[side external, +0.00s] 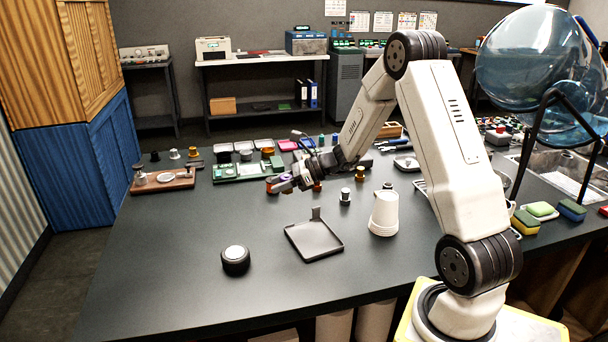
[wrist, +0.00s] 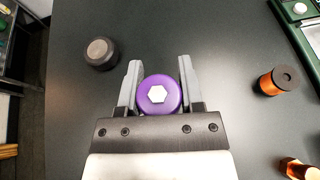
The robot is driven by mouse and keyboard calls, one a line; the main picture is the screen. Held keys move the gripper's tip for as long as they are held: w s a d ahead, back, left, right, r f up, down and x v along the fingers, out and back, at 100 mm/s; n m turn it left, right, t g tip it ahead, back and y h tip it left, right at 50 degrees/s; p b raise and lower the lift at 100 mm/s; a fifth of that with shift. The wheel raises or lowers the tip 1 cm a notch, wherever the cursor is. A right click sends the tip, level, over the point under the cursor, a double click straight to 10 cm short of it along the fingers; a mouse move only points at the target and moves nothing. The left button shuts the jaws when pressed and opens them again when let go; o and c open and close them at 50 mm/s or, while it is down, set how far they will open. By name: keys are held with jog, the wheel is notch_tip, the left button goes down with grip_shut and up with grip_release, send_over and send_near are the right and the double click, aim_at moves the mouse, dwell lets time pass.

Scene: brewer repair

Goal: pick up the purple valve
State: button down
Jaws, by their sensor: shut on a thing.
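The purple valve (wrist: 147,104) is round with a pale hexagonal top. In the wrist view it sits between the two grey fingers of my gripper (wrist: 159,75), which are shut on its sides. In the side view my gripper (side external: 283,184) is over the middle of the dark table, and a small purple patch of the valve (side external: 286,178) shows between the fingers. The valve's lower part is hidden in the wrist view. Its exact height over the table is hard to tell.
A green board (side external: 228,172) and a wooden tray (side external: 150,187) lie behind and left. A dark tray (side external: 314,240), white jug (side external: 384,213) and black round puck (side external: 236,260) stand nearer. Copper cylinders (wrist: 279,80) are to the right in the wrist view.

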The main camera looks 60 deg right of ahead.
jog(key=shift+s+a+r, duration=0.15)
jog(key=shift+s+r, duration=0.15)
jog(key=shift+s, duration=0.3)
jog(key=shift+s+a+r, duration=0.2)
jog(key=shift+s+r, duration=0.05)
jog(key=shift+s, duration=0.3)
jog(key=shift+s+a+r, duration=0.15)
jog(key=shift+s+r, duration=0.15)
jog(key=shift+s, duration=0.3)
jog(key=shift+f, duration=0.1)
